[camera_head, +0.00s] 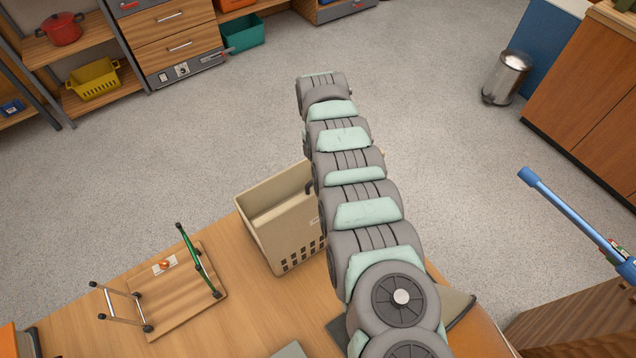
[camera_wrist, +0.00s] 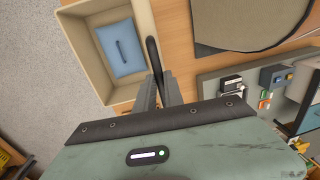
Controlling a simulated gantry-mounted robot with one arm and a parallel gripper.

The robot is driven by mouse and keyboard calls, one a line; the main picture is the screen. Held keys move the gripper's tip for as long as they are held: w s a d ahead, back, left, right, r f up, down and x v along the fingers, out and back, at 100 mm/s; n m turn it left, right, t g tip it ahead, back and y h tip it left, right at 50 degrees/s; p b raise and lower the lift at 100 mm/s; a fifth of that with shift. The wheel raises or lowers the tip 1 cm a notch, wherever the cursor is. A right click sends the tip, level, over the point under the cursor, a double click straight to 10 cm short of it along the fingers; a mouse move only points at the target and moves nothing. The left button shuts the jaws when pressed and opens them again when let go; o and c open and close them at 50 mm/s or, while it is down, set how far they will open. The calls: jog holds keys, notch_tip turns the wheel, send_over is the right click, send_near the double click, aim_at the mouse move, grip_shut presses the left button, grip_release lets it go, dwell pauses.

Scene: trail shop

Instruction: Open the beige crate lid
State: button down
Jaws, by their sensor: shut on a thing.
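The beige crate (camera_head: 300,243) stands on the wooden table, left of my arm in the head view. Its top is open there and part of its inside shows. In the wrist view, the crate (camera_wrist: 75,60) shows from above, with a blue flat thing (camera_wrist: 121,46) inside. A dark curved handle (camera_wrist: 152,52) is at the crate's right edge; it also shows in the head view (camera_head: 309,187). My gripper (camera_wrist: 159,84) is shut on this handle. I cannot clearly tell the lid panel from the crate wall. My arm hides the gripper in the head view.
A small upturned wooden stool (camera_head: 180,292) lies left on the table (camera_head: 110,325). A blue pole (camera_head: 570,205) is farther right. Open floor (camera_head: 200,140) lies behind the crate.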

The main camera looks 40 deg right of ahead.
jog(key=shift+r, duration=0.1)
jog(key=c, duration=1.5)
grip_release()
jog(key=shift+w, duration=0.1)
jog(key=shift+o, duration=0.2)
notch_tip(320, 180, up, 11)
jog(key=w, duration=0.1)
jog(key=shift+w, duration=0.1)
